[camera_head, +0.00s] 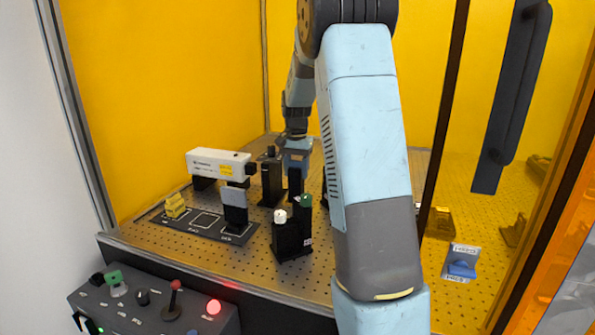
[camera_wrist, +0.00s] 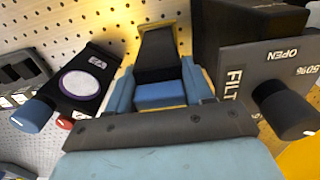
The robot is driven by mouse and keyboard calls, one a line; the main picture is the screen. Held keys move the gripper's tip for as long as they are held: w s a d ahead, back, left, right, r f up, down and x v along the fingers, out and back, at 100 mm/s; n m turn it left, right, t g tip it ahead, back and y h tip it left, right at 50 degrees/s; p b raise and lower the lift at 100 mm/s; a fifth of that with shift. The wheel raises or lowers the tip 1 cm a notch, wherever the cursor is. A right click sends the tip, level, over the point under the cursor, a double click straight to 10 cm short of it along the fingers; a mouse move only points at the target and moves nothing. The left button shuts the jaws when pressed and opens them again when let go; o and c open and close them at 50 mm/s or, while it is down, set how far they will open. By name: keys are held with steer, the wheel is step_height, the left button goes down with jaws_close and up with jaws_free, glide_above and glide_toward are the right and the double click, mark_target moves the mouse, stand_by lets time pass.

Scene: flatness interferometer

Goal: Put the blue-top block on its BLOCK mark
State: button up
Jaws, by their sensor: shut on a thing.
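My gripper (camera_wrist: 160,90) is shut on the blue-top block (camera_wrist: 160,95), whose blue top shows between the light blue fingers in the wrist view. In the head view my gripper (camera_head: 296,160) is over the back middle of the perforated table, and a dark shape hangs just below it. I cannot tell whether the block touches the table. A dark strip (camera_head: 210,233) with outlined marks lies at the table's front left. A yellow piece (camera_head: 175,205) stands at its left end and a grey-faced dark piece (camera_head: 235,208) at its right end. The middle outline is bare; its lettering is too small to read.
A white laser-like housing (camera_head: 220,164) stands behind the strip. A black mount (camera_head: 290,238) with white and green knobs stands in front of my gripper. In the wrist view, a panel lettered FILT and OPEN (camera_wrist: 262,68) is close at right, and a knobbed black mount (camera_wrist: 85,82) at left.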

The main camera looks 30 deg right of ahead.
steer(key=shift+r, duration=3)
